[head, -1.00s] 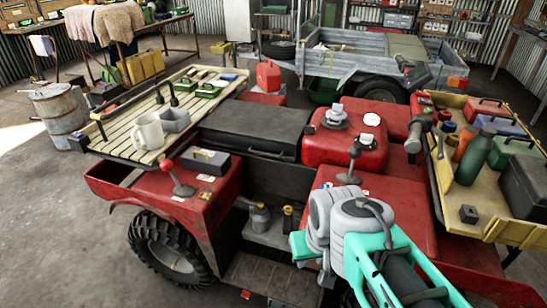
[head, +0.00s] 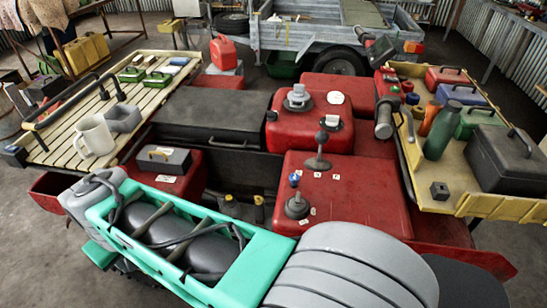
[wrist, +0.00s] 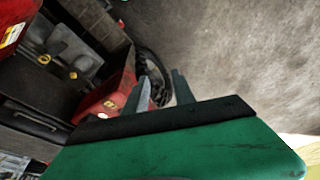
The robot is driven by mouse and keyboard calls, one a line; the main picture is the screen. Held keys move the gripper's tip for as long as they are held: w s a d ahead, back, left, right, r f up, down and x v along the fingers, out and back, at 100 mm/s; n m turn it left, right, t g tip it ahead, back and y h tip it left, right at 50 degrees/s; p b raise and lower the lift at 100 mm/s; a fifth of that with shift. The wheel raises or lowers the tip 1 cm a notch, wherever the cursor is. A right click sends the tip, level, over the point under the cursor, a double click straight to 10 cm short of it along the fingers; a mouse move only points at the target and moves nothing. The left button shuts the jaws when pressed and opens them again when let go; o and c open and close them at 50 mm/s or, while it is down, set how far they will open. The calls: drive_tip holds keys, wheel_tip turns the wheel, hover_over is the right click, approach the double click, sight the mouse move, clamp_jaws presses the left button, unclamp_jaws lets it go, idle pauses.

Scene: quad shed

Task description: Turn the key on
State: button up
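No key can be made out for certain. In the head view, a small blue-topped piece (head: 295,180) stands on a round grey base (head: 297,205) on the red quad bodywork (head: 350,195); I cannot tell whether it is the key. A dark-knobbed lever (head: 319,150) stands just behind it. My gripper (wrist: 163,90) shows in the wrist view with its two grey fingers apart and nothing between them. It points towards the floor and a black tyre (wrist: 153,72). It is not visible in the head view, where my arm covers the quad's near side.
The yellow right rack (head: 470,205) holds a green bottle (head: 440,130) and a black toolbox (head: 505,160). A red tank (head: 310,125) stands mid-quad. Open concrete shows in the wrist view (wrist: 240,50).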

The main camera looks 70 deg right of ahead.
drive_tip(key=s+d+r+m+g+p, duration=0.1)
drive_tip(key=d+r+m+p, duration=0.1)
drive_tip(key=d, duration=0.5)
drive_tip(key=s+d+r+m+p, duration=0.1)
drive_tip(key=d+r+m+p, duration=0.15)
drive_tip(key=d, duration=0.45)
drive_tip(key=m+g+p, duration=0.2)
drive_tip(key=m+p, duration=0.6)
drive_tip(key=m, duration=0.1)
hover_over(298, 194)
drive_tip(key=shift+y, duration=0.3)
wheel_tip(298, 194, down, 11)
drive_tip(key=b, duration=0.7)
drive_tip(key=shift+s+f, duration=0.1)
drive_tip(key=shift+c, duration=0.4)
clamp_jaws()
